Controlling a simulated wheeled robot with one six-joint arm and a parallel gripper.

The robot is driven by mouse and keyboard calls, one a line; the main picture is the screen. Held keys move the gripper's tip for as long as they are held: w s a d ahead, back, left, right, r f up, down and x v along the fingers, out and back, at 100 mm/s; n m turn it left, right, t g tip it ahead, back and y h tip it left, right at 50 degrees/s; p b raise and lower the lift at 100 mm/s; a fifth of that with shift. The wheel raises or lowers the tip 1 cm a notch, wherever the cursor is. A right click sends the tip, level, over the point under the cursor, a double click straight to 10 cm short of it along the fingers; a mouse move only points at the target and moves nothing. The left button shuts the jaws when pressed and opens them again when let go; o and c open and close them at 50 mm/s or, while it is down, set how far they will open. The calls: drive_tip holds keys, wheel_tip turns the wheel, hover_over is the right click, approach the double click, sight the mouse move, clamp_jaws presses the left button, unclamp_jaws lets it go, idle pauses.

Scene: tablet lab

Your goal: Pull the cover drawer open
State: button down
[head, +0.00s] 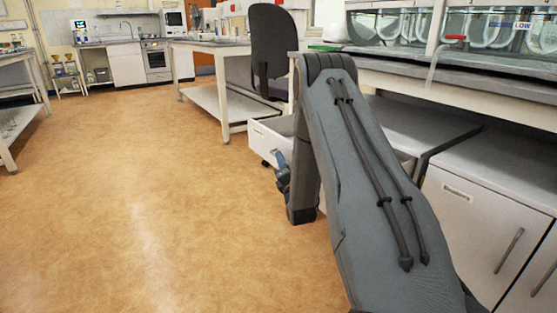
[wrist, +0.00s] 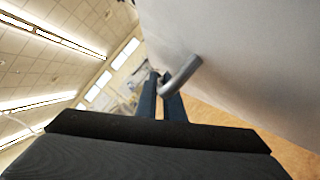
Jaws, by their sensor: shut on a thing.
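The white cover drawer (head: 263,141) stands pulled out from under the bench in the head view, left of my arm. Its open top shows, and a small label is on its front, too small to read. Part of the drawer is hidden behind my arm. My gripper (head: 280,163) is low at the drawer's front. In the wrist view my gripper (wrist: 160,88) is shut on a grey bar handle (wrist: 183,74), which sticks out from the pale drawer front (wrist: 240,70).
A black chair (head: 273,50) stands behind the drawer. White cabinets (head: 465,220) with bar handles line the right side. A white bench (head: 215,55) with a low shelf stands farther back. The tan floor (head: 140,190) to the left is clear.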

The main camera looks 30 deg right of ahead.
drive_tip(key=shift+s+d+f, duration=0.1)
drive_tip(key=c, duration=2.2)
unclamp_jaws()
drive_tip(key=p+v, duration=0.2)
drive_tip(key=v, duration=0.5)
drive_tip(key=shift+s+f, duration=0.1)
drive_tip(key=shift+s, duration=0.25)
drive_tip(key=shift+a, duration=0.2)
